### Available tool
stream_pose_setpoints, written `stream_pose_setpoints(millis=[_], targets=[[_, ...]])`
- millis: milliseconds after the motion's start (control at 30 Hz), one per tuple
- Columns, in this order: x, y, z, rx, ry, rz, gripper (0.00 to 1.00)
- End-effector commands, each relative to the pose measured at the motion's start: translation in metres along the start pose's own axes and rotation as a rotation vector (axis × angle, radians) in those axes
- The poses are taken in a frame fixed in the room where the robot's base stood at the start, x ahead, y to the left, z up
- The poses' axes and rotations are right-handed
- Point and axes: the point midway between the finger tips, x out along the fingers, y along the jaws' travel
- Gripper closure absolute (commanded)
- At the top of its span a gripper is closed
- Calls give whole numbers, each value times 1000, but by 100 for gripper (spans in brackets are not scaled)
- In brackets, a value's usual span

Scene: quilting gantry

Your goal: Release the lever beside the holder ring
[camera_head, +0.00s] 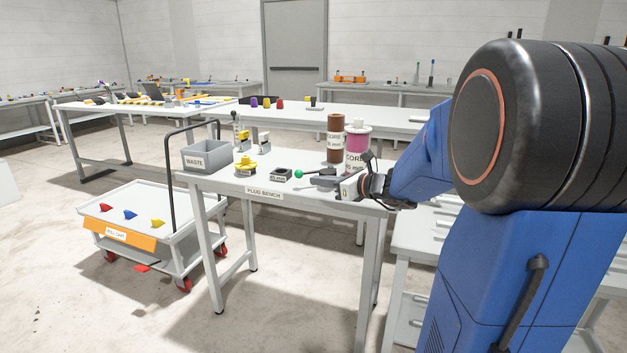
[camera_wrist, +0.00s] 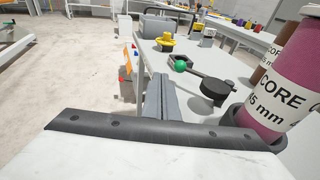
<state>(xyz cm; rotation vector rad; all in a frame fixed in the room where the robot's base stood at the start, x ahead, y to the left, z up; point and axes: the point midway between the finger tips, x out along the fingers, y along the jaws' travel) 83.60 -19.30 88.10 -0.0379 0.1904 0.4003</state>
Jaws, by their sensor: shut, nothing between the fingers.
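The lever has a green ball knob (camera_head: 299,173) and a dark arm. In the wrist view the green knob (camera_wrist: 180,66) is at the arm's far left end, and a black round pivot (camera_wrist: 216,90) is at its near right end. The black holder ring (camera_wrist: 240,124) is around the foot of a pink core (camera_wrist: 288,82) marked "CORE". The pink core (camera_head: 356,141) also stands at the bench's right in the head view. My gripper (camera_wrist: 163,78) is shut and empty, left of the lever and apart from the knob. In the head view my gripper (camera_head: 315,184) is low over the bench's front edge.
A cart (camera_head: 130,215) with coloured cones stands left. Floor in front is clear.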

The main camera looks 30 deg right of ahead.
Motion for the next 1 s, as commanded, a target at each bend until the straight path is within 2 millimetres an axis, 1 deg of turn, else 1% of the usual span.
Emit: stream_pose_setpoints(millis=[33, 100, 200, 333, 500, 1000], targets=[[-8, 3, 1, -2, -1, -2, 100], [-18, 6, 0, -1, -1, -2, 100], [-29, 10, 0, -1, 0, -1, 100], [-38, 14, 0, -1, -1, -1, 100], [-41, 15, 0, 0, 1, 0, 100], [-40, 18, 0, -7, 3, 4, 100]])
